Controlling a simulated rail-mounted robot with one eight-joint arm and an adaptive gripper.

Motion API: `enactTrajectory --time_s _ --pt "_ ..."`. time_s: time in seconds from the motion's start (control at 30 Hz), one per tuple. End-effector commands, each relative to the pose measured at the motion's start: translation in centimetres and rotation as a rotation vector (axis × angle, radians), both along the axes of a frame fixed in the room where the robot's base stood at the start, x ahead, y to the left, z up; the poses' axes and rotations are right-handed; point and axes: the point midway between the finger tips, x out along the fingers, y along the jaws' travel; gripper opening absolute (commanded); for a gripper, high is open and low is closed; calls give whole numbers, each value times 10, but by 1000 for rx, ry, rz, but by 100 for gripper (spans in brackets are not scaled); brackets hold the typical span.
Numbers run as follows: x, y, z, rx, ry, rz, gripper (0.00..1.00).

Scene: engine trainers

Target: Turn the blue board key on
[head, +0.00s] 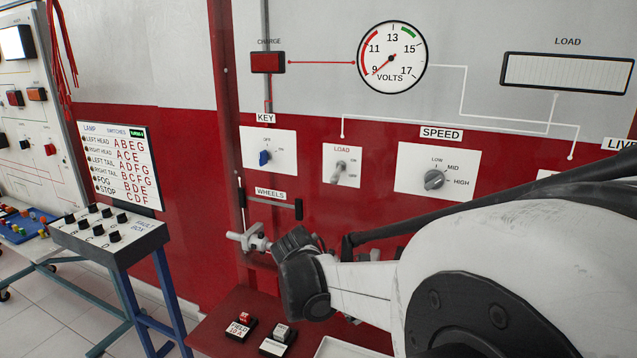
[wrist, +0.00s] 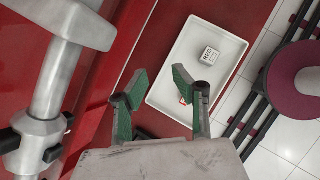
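The blue key (head: 264,157) is a small knob on a white plate under the KEY label on the red board, left of the middle in the head view. OFF and ON are printed above it and to its right. The knob looks roughly upright, but it is too small to read its setting for sure. My gripper (wrist: 160,76) is open and empty in the wrist view, its green-padded fingers apart. In the head view I cannot make out its fingertips; my arm reaches in from the right, below the key plate. The wrist view does not show the key.
A pale T-shaped handle (head: 250,238) juts out below the key, near my arm; it is large at left in the wrist view (wrist: 62,75). A white tray (wrist: 225,75) holds a pale cube (wrist: 209,53). Load switch (head: 342,168) and speed knob (head: 434,179) sit right of the key.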

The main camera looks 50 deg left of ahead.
Motion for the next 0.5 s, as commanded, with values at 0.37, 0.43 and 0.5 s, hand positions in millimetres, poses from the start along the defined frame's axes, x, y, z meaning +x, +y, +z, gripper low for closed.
enactTrajectory --time_s 0.37,0.43,0.5 --pt "-33 98 82 -374 -375 612 26" --pt "-41 114 101 -411 -440 666 26" --pt "-50 130 123 -428 -513 704 26"
